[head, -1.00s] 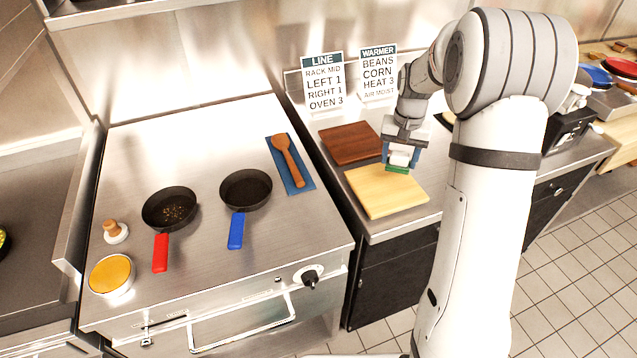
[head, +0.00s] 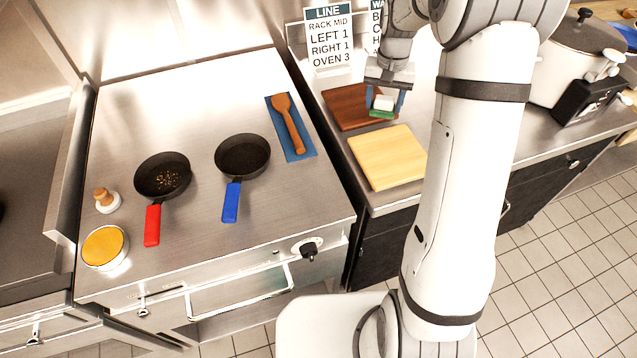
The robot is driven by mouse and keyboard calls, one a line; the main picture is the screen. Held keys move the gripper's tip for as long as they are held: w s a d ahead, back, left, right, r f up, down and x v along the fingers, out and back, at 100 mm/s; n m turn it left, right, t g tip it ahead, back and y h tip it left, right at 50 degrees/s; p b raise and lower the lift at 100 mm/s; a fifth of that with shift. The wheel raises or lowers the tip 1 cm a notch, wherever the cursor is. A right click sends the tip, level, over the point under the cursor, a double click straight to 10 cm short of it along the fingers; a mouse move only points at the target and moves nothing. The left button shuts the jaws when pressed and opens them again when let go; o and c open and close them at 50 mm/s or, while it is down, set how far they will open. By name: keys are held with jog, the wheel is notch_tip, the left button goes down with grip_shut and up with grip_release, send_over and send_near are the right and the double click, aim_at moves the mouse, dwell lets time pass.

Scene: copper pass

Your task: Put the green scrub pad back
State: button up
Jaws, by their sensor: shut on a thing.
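The green scrub pad (head: 381,114) shows as a green layer under a white block, held between the fingers of my gripper (head: 384,101). My gripper is shut on it and points down. In the picture it overlaps the right part of the dark brown board (head: 343,108), just behind the light wooden board (head: 385,165). The pad looks raised above the counter, but its exact height is hard to tell. The place the pad belongs is not clear from this view.
Left of the counter is a steel cooktop with a red-handled pan (head: 162,177), a blue-handled pan (head: 242,157) and a wooden spoon (head: 289,122) on a blue mat (head: 303,152). A cooker (head: 575,65) stands at the right. Signs (head: 329,40) stand behind the boards.

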jog(key=s+a+r+n, duration=0.25)
jog(key=s+a, duration=0.35)
jog(key=a, duration=0.4)
jog(key=n+b, duration=0.1)
jog(key=n, duration=0.3)
send_over(314, 185)
notch_tip(314, 185, down, 6)
jog(key=shift+f, duration=1.95)
jog(key=shift+f, duration=0.1)
jog(key=o, duration=0.4)
jog(key=shift+f, duration=0.1)
jog(key=o, duration=0.5)
